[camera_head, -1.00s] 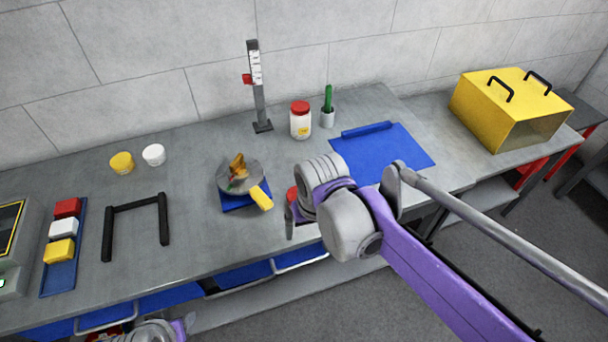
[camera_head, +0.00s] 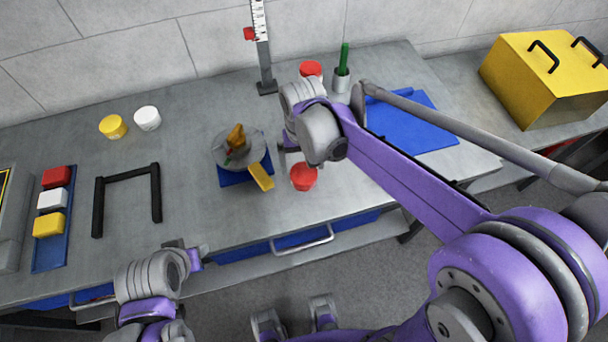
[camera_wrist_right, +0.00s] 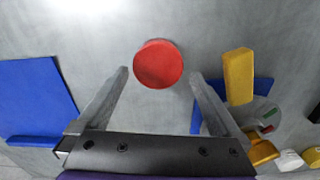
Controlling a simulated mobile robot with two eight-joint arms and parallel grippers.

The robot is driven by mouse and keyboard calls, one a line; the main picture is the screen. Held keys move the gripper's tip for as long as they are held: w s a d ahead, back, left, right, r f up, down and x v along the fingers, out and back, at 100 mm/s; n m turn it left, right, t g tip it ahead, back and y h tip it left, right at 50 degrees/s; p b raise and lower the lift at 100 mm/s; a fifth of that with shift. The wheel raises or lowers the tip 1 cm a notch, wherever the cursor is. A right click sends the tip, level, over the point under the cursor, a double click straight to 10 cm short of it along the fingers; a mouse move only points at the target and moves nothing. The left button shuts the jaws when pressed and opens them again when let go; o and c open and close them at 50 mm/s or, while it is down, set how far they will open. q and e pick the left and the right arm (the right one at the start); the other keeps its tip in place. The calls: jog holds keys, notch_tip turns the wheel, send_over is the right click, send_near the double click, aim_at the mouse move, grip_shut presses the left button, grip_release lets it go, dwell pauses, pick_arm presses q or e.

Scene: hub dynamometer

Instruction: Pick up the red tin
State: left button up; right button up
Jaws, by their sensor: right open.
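The red tin (camera_head: 303,177) stands on the grey bench near its front edge, just right of the blue pad with the round grey plate. In the right wrist view the red tin (camera_wrist_right: 158,64) shows its round top, just beyond and between the spread fingertips. My right gripper (camera_head: 285,150) is open and empty, close to the tin on its wall side; the wrist hides part of it. In the right wrist view both fingers of the right gripper (camera_wrist_right: 159,78) are apart. My left gripper (camera_head: 190,251) is low at the bench's front edge; its jaws are unclear.
A blue pad (camera_head: 231,179) carries a plate and yellow block beside the tin. A red-lidded jar (camera_head: 311,69), a cup with a green item (camera_head: 341,79) and a gauge stand (camera_head: 264,55) are behind. A black handle frame (camera_head: 128,175) stands left. A blue mat (camera_head: 415,130) lies right.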

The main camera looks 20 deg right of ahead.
aim_at(304, 173)
notch_tip(304, 173, down, 5)
jog(key=shift+d+f, duration=0.15)
jog(key=shift+c, duration=0.2)
jog(key=c, duration=1.4)
